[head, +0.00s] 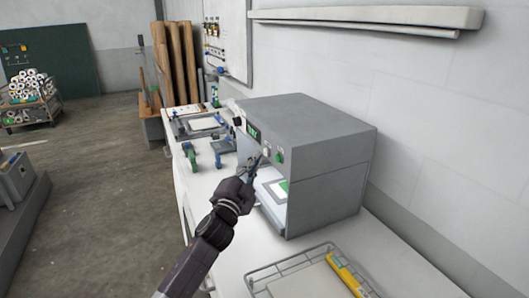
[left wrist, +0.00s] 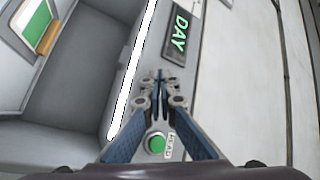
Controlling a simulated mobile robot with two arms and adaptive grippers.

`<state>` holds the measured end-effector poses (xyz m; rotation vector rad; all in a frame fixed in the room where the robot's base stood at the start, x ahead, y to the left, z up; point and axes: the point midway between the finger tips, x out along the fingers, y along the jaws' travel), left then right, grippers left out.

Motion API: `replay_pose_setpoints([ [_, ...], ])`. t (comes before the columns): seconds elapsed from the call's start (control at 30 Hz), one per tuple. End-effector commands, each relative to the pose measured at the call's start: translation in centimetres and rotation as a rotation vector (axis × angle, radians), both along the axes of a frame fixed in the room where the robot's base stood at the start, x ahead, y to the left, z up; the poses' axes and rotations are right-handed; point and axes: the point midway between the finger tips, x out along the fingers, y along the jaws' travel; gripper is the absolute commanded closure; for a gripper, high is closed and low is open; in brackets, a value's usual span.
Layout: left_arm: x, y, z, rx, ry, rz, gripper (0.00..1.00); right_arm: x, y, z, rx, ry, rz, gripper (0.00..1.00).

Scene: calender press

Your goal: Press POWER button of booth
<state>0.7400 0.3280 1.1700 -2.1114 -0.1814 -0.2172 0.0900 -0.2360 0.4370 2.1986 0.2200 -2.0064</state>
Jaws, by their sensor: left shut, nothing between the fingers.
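The booth (head: 325,150) is a grey box on the white bench, with an open lit bay in its front. Its upper front panel carries a green-lit display (head: 252,131), which reads DAY in the left wrist view (left wrist: 180,35). A pale round button (head: 266,152) and a green button (head: 280,157) sit right of the display. The green button also shows in the left wrist view (left wrist: 155,144), beside a small label that looks like READ. My left gripper (head: 259,160) is shut and empty, its tips (left wrist: 160,76) close to the panel between display and green button. Contact cannot be told; no POWER label is legible.
A wire tray (head: 290,270) with a yellow tool (head: 345,274) lies on the bench in front of the booth. Green and blue tools (head: 190,157) stand behind. A wall shelf (head: 370,16) hangs above. The floor to the left is open.

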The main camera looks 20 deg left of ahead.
Motion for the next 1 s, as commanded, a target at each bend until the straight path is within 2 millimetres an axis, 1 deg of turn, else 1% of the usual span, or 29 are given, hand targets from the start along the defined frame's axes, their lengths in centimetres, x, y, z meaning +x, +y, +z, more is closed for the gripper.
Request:
replay_pose_setpoints([
  [0.03, -0.5, 0.5, 0.1, 0.002, 0.002, 0.002, 1.00, 0.0, 0.0, 0.4, -0.001, 0.000, 0.000, 1.00],
  [0.3, -2.5, 2.3, 0.1, 0.001, 0.002, 0.003, 1.00, 0.0, -0.1, 1.1, -0.001, 0.000, 0.000, 1.00],
  [0.5, -3.6, 3.2, 0.0, 0.001, 0.002, 0.001, 1.00, 0.0, -0.1, 1.4, -0.001, 0.000, 0.000, 1.00],
  [1.0, -3.7, 3.3, 0.0, 0.000, 0.001, 0.002, 1.00, 0.0, 0.0, 1.3, 0.000, 0.000, 0.000, 1.00],
])
